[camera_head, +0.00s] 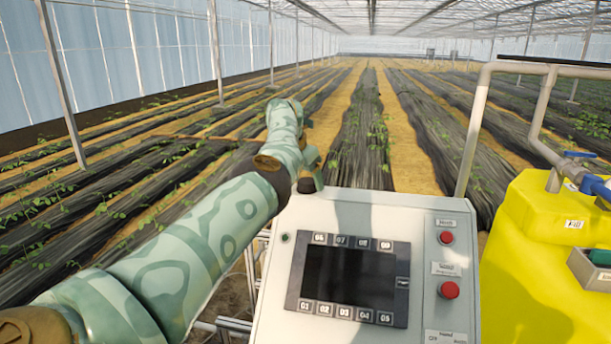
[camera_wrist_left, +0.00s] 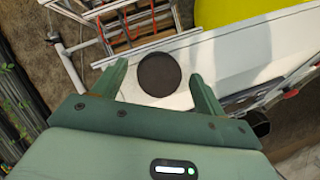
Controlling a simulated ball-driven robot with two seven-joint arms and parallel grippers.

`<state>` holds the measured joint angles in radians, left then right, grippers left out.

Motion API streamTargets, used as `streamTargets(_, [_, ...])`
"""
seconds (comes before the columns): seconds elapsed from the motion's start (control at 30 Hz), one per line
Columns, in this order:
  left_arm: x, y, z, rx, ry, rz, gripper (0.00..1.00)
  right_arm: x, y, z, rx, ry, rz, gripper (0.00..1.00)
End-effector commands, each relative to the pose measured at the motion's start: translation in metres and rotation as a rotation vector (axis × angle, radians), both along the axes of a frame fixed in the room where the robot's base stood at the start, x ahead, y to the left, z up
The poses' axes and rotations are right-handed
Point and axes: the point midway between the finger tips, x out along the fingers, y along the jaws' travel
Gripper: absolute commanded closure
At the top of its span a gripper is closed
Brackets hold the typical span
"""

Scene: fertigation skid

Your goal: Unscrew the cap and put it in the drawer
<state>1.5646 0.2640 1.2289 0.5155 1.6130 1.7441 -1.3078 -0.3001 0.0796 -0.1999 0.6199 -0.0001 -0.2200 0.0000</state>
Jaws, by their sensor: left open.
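The cap is dark and round and sits on a white surface in the left wrist view (camera_wrist_left: 159,74). In the head view a dark knob-like piece, seemingly the same cap (camera_head: 308,186), shows at the top left corner of the control cabinet. My left gripper (camera_head: 311,168) is open and points down just above it. In the wrist view its two green fingers stand on either side of the cap with gaps, not closed on it. I cannot make out a drawer in either view. My right gripper is not in view.
The pale control cabinet (camera_head: 424,215) has a dark screen (camera_head: 348,276) and red buttons (camera_head: 449,290). A yellow tank (camera_head: 536,285) with a grey-green box (camera_head: 592,268) stands right, beside a bent grey pipe (camera_head: 481,125). A metal rack (camera_wrist_left: 130,22) shows in the wrist view.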

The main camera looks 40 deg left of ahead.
Motion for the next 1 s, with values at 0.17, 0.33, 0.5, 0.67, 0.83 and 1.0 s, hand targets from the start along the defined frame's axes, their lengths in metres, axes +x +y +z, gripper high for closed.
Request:
streamTargets(0.17, [0.000, 0.000, 0.000, 0.000, 0.000, 0.000, 0.31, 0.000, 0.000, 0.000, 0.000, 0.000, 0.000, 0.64])
streamTargets(0.33, [0.000, 0.000, 0.000, 0.001, 0.000, 0.000, 0.75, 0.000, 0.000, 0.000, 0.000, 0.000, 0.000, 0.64])
streamTargets(0.5, [0.000, 0.000, 0.000, 0.001, 0.000, 0.010, 0.76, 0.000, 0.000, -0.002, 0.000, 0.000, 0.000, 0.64])
streamTargets(0.67, [0.000, -0.001, -0.002, 0.003, -0.002, 0.088, 0.76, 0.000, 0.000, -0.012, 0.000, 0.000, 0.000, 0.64])
streamTargets(0.83, [0.000, -0.002, -0.001, 0.002, -0.002, 0.209, 0.76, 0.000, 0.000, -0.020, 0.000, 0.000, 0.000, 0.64])
streamTargets(1.0, [0.000, -0.001, 0.001, 0.001, -0.002, 0.264, 0.76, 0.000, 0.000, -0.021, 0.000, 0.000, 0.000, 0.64])
